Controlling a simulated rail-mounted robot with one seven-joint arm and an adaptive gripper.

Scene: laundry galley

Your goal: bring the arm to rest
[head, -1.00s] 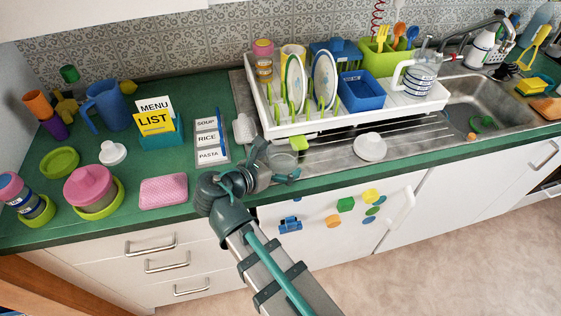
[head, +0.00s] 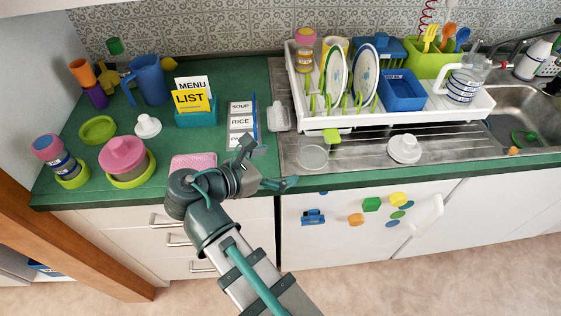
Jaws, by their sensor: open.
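My gripper (head: 270,164) is in the head view, over the front edge of the green counter (head: 180,137). Its two fingers are spread apart with nothing between them. One finger points up and the other points right. My arm reaches up from the bottom of the picture and bends at the wrist. The wrist hides part of the pink sponge-like pad (head: 193,161). A clear round lid or dish (head: 313,157) lies on the steel drainer to the right of the gripper, apart from it.
A white dish rack (head: 417,112) with plates stands behind on the drainer. A white lidded item (head: 404,149) lies on the drainer at right. The label board (head: 242,123) and menu holder (head: 197,117) stand behind the gripper. Floor is clear below.

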